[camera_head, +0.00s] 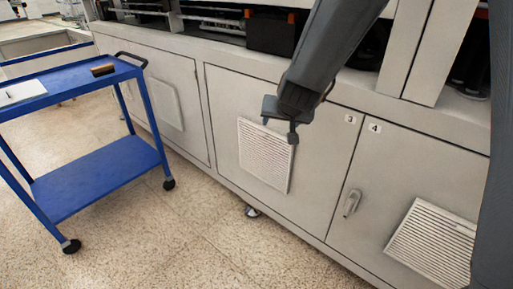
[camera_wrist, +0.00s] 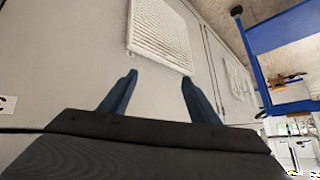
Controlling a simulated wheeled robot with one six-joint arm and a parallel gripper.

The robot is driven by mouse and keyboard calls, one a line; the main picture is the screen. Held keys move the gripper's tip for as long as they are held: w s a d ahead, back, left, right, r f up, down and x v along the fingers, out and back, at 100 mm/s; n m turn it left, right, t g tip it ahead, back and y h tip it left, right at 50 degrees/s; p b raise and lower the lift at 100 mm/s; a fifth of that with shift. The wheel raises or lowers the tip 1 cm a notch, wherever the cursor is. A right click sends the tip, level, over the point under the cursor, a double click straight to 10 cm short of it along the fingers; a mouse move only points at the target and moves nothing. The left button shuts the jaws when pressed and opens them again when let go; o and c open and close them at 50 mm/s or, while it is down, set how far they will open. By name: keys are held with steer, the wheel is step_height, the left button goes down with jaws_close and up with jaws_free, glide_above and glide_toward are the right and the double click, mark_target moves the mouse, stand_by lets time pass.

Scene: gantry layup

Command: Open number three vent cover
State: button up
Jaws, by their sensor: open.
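The number three vent cover (camera_head: 262,160) is a pale slatted square on a grey cabinet door, under the "3" label (camera_head: 350,118). It looks flush with the door. My gripper (camera_head: 281,129) is in front of the cover's upper right part in the head view and hides some of it. In the wrist view the open, empty fingers (camera_wrist: 159,78) point toward the cover (camera_wrist: 160,35), which lies beyond the tips with bare door between. I cannot tell the exact gap to the door.
A door marked "4" (camera_head: 374,128) with a handle (camera_head: 351,203) and its own slatted vent (camera_head: 434,246) is at right. A blue trolley (camera_head: 97,186) stands at left with a brush-like item (camera_head: 103,70) on top. The speckled floor between is clear.

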steer(key=w+a+f+m+t+h+b, duration=0.1)
steer(key=w+a+f+t+b, duration=0.3)
steer(key=w, duration=0.4)
steer(key=m+t+h+b, duration=0.1)
steer(key=m+h+b, duration=0.5)
steer(key=h+b, duration=0.7)
glide_toward(260, 134)
steer(key=d+y+b, duration=0.1)
steer(key=y+b, duration=0.1)
steer(key=x, duration=0.2)
steer(key=b+x, duration=0.1)
steer(key=x, duration=0.2)
steer(key=r+x, duration=0.1)
steer(key=x, duration=0.1)
steer(key=shift+w+b, duration=0.15)
steer(key=shift+b, duration=0.15)
steer(key=shift+r, duration=0.1)
steer(key=shift+c, duration=0.2)
jaws_close()
